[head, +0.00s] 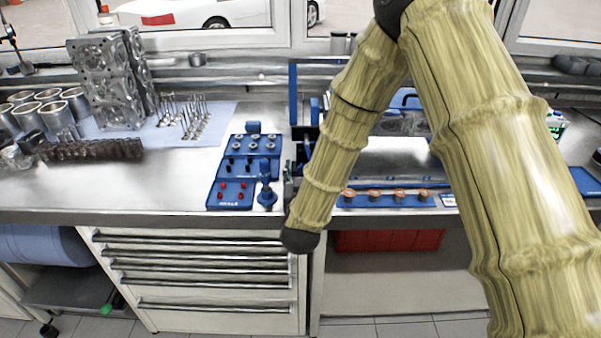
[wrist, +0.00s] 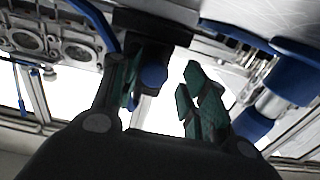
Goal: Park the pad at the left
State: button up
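My gripper (wrist: 160,82) shows in the wrist view with its two green-padded fingers apart. A round blue knob (wrist: 153,76) on a dark block shows between the fingers; I cannot tell whether it lies within their reach or beyond, and no finger clearly touches it. In the head view my gripper is mostly hidden behind my own arm, at the bench front right of the blue trays. I cannot single out the pad for sure. A blue upright frame (head: 293,95) stands mid-bench, its right side partly hidden by my arm.
A blue tray with small parts (head: 231,194) and a blue-handled tool (head: 266,190) stand just left of my gripper. A blue tray with copper-coloured rings (head: 430,199) lies to the right. The cylinder head (head: 105,85) and valves (head: 190,118) are at the left.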

jog(key=shift+d, duration=0.15)
jog(key=shift+s, duration=0.15)
jog(key=s+a, duration=0.1)
jog(key=s, duration=1)
jog(key=shift+s, duration=0.35)
